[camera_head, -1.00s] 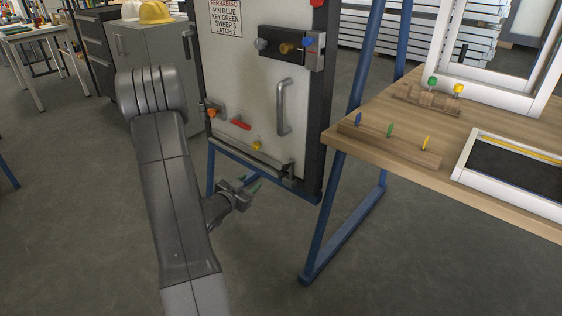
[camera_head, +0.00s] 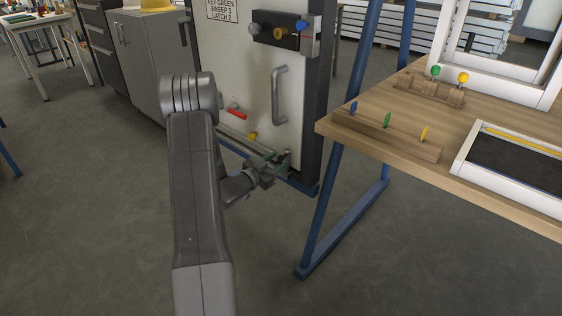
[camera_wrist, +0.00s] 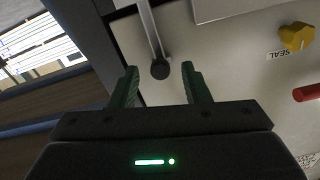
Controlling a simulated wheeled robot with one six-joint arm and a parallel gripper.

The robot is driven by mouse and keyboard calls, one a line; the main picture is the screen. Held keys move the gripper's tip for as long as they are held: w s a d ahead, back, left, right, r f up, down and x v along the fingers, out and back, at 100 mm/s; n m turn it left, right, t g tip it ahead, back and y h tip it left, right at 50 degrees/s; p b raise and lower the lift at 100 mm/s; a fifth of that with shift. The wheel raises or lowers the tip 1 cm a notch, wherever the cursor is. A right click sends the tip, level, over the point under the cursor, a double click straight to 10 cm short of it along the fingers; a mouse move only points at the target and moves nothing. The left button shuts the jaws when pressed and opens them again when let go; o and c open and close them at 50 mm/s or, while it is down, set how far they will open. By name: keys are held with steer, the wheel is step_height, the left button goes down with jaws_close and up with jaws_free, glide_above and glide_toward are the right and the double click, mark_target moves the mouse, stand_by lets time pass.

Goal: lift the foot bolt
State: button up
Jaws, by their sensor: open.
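The foot bolt (camera_wrist: 152,30) shows in the wrist view as a slim pale rod with a dark round knob (camera_wrist: 160,70) at its end. The knob lies between the two green fingertips of my gripper (camera_wrist: 158,74), with gaps on both sides. The gripper is open and holds nothing. In the head view my gripper (camera_head: 277,164) is at the lower right corner of the pale door (camera_head: 240,70). It largely hides the bolt there.
A yellow knob (camera_wrist: 297,37) marked SEAL and a red handle (camera_wrist: 307,92) sit beside the bolt. A vertical grab handle (camera_head: 278,95) is higher on the door. A blue frame leg (camera_head: 325,205) and wooden table (camera_head: 400,160) stand to the right. The foreground floor is clear.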

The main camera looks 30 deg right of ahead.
steer(key=shift+x, duration=1.35)
jaws_close()
steer(key=shift+r+p, duration=0.7)
steer(key=shift+r, duration=1)
steer(key=shift+w+f, duration=0.1)
jaws_free()
steer(key=p+v, duration=0.2)
steer(key=v, duration=1.2)
steer(key=shift+d+f, duration=0.1)
steer(key=shift+d, duration=0.1)
